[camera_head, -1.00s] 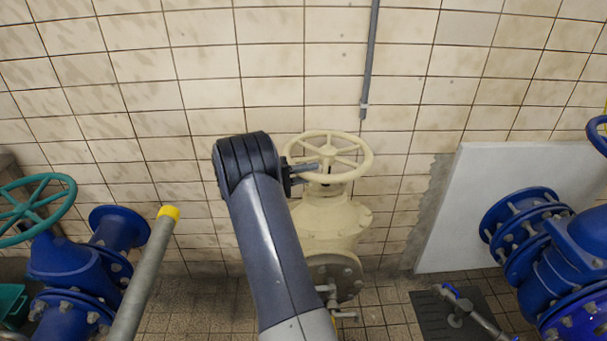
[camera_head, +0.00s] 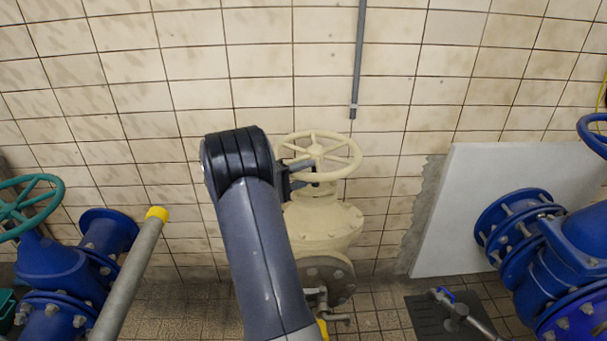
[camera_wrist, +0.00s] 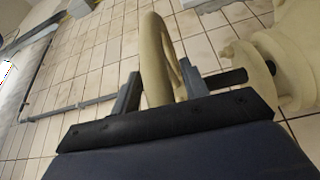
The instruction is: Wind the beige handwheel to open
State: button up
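The beige handwheel (camera_head: 340,176) tops a beige valve (camera_head: 325,222) standing against the tiled wall. In the camera_head view my gripper (camera_head: 314,170) reaches the wheel's near left side from the left, partly hidden by my arm. In the camera_wrist view the wheel's rim (camera_wrist: 155,60) runs between the two fingers of my gripper (camera_wrist: 160,85), one on each side. The fingers stand apart and look open around the rim. I cannot tell whether either touches it. The valve's beige body (camera_wrist: 295,50) is at the right of that view.
A blue valve with a teal handwheel (camera_head: 50,205) and a grey pipe with a yellow cap (camera_head: 157,214) stand at left. Large blue valves (camera_head: 570,260) and a pale panel (camera_head: 440,225) are at right. A thin grey wall pipe (camera_head: 358,60) ends above the wheel.

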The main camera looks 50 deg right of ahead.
jog(key=shift+o, duration=0.2)
jog(key=shift+w, duration=0.1)
jog(key=b+v, duration=0.1)
jog(key=v, duration=0.9)
jog(key=shift+a, duration=0.4)
jog(key=shift+w, duration=0.1)
jog(key=p+x, duration=0.1)
jog(key=x, duration=1)
jog(key=shift+w+a+r+p, duration=0.1)
jog(key=shift+w+r+p, duration=0.05)
jog(key=shift+w+p, duration=0.15)
jog(key=shift+w+g, duration=0.1)
jog(key=shift+g, duration=0.2)
jog(key=shift+m, duration=0.3)
